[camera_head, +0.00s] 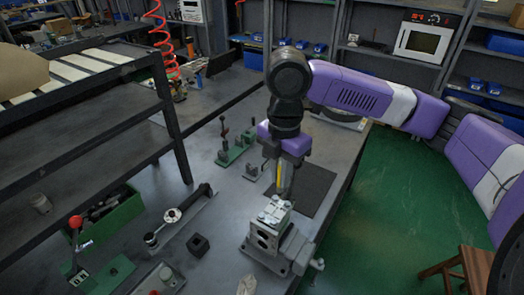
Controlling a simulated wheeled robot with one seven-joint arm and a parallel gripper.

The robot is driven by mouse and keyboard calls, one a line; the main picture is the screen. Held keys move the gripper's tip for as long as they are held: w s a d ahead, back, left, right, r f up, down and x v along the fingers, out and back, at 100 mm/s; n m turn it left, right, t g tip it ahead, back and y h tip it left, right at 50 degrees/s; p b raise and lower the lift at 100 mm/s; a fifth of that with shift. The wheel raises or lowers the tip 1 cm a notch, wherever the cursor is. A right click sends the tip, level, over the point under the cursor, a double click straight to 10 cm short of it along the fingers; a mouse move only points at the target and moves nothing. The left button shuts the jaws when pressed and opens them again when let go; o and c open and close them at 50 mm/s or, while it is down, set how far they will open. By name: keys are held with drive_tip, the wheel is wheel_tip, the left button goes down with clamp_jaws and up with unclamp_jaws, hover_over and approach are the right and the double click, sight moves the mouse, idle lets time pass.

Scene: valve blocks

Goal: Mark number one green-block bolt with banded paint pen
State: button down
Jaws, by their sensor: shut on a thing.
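My gripper (284,170) hangs pointing down above the bench, in the middle of the camera_head view. It is shut on a slim pen (281,179) with a yellow part, held roughly upright. A grey metal valve block (268,240) with bolts on its top face stands on the bench just below the pen. The pen's lower end is close to the top of this block; I cannot tell whether they touch. The block looks grey, not green. The bolts are too small to tell any number.
A green-based fixture with a lever (236,148) stands behind, left of my gripper. A dark mat (312,187) lies to the right. A dark shelf rack (80,130) stands far left.

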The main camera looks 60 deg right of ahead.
drive_tip(key=a, duration=0.3)
drive_tip(key=shift+s+f+m, duration=0.1)
drive_tip(key=shift+s+m, duration=0.25)
drive_tip(key=shift+m, duration=0.05)
drive_tip(key=shift+a, duration=0.1)
drive_tip(key=shift+f+b, duration=2.05)
drive_tip(key=shift+f, duration=0.7)
drive_tip(key=shift+f, duration=0.25)
drive_tip(key=shift+r, duration=0.1)
drive_tip(key=shift+r+p, duration=1.9)
drive_tip(key=shift+r, duration=0.55)
